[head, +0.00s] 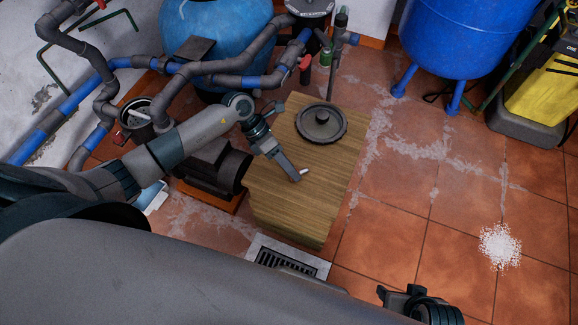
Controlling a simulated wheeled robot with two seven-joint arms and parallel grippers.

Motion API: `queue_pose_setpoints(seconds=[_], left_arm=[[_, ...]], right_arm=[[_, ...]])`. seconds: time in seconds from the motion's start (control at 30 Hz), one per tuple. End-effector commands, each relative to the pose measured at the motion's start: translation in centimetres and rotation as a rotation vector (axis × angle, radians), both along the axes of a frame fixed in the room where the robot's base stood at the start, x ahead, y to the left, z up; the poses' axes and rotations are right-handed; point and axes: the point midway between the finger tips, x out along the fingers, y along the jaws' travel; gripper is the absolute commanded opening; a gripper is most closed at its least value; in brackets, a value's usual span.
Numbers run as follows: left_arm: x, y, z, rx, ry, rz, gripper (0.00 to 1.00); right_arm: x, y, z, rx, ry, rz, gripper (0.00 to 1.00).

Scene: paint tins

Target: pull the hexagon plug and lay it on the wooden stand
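The wooden stand (285,205) is a light-brown block in the middle of the head view. A dark round lid with a raised centre knob (321,120) lies flat on its far part. My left gripper (297,175) reaches in from the left over the stand's near part. A small pale piece (305,171) shows at its fingertips; I cannot tell if it is gripped, lying on the wood, or the hexagon plug. No clearly hexagonal plug can be made out. My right gripper (398,294) is at the bottom edge, away from the stand, partly cut off.
An open pump strainer (137,112) and grey and blue pipes stand at the left, with a blue tank (215,25) behind. A second blue tank (465,35) and a yellow container (545,85) are back right. A floor grate (287,263) lies in front. The right-hand tiles are mostly clear.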

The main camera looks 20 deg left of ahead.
Motion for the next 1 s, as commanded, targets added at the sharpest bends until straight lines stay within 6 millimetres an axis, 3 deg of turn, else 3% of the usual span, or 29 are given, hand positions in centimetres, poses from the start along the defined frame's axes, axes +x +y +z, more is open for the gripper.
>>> queue_pose_setpoints(seconds=[0.33, 0.57, 1.0], left_arm=[[0.3, 0.6, -0.4, 0.013, -0.005, 0.009, 0.49], [0.5, 2.5, 2.4, 0.012, -0.007, 0.005, 0.49], [0.9, 7.5, 9.7, 0.006, -0.005, 0.002, 0.49]], right_arm=[[0.5, 0.7, 0.4, 0.02, -0.036, 0.007, 0.52], [0.4, 0.5, 0.4, 0.015, -0.028, 0.005, 0.52], [0.4, 0.5, 0.4, 0.015, -0.028, 0.005, 0.52]])
